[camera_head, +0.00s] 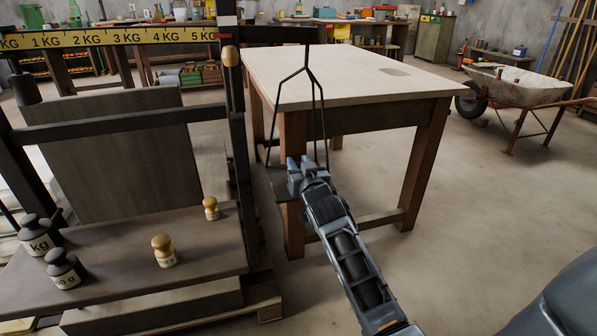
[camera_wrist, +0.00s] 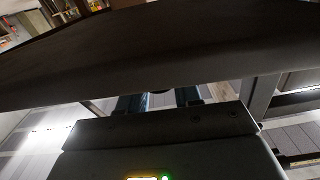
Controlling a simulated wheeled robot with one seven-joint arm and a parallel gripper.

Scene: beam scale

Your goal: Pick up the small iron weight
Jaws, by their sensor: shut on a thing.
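My gripper (camera_head: 296,168) is at the hanging wire frame (camera_head: 309,70) of the beam scale, above its dark hanging plate (camera_head: 270,187). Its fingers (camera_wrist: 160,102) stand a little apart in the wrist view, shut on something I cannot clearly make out. A small dark rounded bit (camera_wrist: 158,92) shows between them, below a wide dark slab (camera_wrist: 170,55). Two dark iron weights stand on the scale's platform at the left: one marked kg (camera_head: 38,238) and, in front of it, one marked in grams (camera_head: 66,270). I cannot tell whether the held thing is an iron weight.
Two brass weights, one in front (camera_head: 163,252) and one farther back (camera_head: 211,209), stand on the platform (camera_head: 120,262). The scale's yellow beam (camera_head: 110,37) crosses the upper left. A wooden table (camera_head: 340,75) stands just behind my gripper. Open floor (camera_head: 490,200) lies to the right.

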